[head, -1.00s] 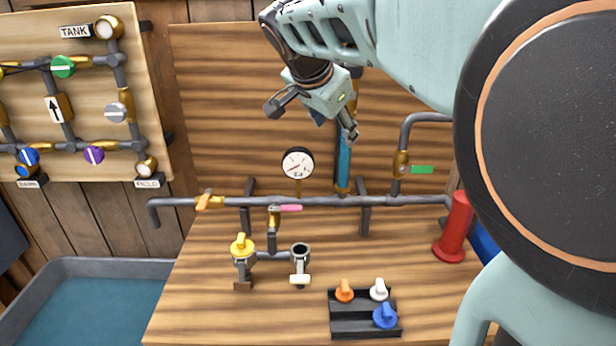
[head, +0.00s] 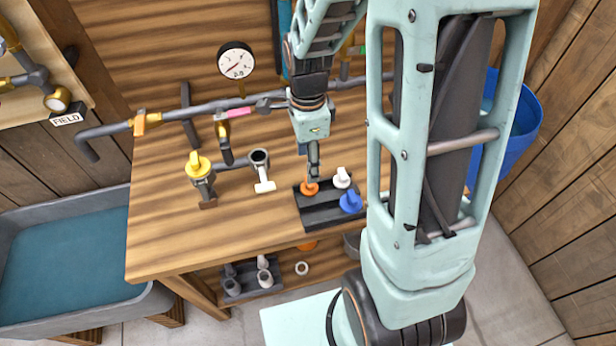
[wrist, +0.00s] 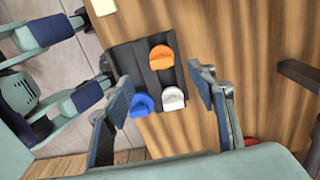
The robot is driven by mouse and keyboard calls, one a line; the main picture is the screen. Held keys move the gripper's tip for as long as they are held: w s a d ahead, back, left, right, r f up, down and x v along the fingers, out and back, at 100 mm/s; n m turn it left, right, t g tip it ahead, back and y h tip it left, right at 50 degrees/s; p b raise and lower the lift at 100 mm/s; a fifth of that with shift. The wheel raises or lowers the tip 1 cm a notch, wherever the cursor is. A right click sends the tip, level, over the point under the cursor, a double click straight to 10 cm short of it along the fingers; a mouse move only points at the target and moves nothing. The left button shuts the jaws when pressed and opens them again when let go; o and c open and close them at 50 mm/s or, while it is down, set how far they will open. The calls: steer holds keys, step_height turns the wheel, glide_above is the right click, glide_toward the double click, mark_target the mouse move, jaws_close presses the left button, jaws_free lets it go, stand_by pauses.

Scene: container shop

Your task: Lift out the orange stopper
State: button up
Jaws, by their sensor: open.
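The orange stopper (head: 310,188) sits in a black rack (head: 322,217) on the wooden bench, with a white stopper (head: 342,177) and a blue stopper (head: 350,202). My gripper (head: 313,176) points down just above the orange stopper and partly hides it. In the wrist view my gripper (wrist: 161,82) is open and empty, its fingers apart on either side of the rack area. The orange stopper (wrist: 161,58) shows there beyond the white stopper (wrist: 172,98) and the blue stopper (wrist: 142,104), a little past the line between the fingertips. Contact cannot be told.
A yellow-handled valve (head: 198,168) and an open pipe socket (head: 260,160) stand left of the rack. A grey pipe with a gauge (head: 236,61) runs behind. A water trough (head: 75,250) is at left, a blue barrel (head: 515,120) at right.

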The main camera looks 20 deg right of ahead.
mark_target(309, 188)
steer(key=shift+d+f, duration=0.15)
steer(key=shift+f, duration=2.15)
steer(key=shift+d+f, duration=0.1)
steer(key=shift+f, duration=2.2)
steer(key=shift+c, duration=0.2)
steer(key=c, duration=1.2)
